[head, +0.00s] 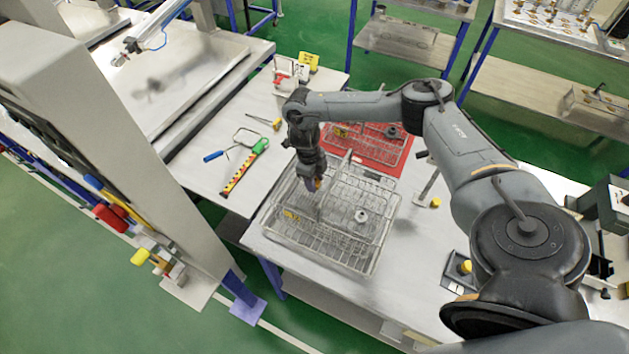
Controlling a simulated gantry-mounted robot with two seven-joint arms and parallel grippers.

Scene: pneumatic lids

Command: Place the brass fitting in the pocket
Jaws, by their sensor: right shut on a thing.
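My right arm reaches in from the right, and its gripper (313,184) points down over the near wire basket (373,240). The gripper is shut on a small brass-coloured piece, which looks like the brass fitting (317,184); the fingers hide most of it. It is at or just above the basket's rear left part; I cannot tell whether it touches the wires. A grey round part (361,216) sits in the basket's right half, and small yellow pieces (291,215) show at its left. I cannot make out which compartment is the pocket. My left gripper is not in view.
A small black tray (458,271) is at the right. The table's front strip is clear.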

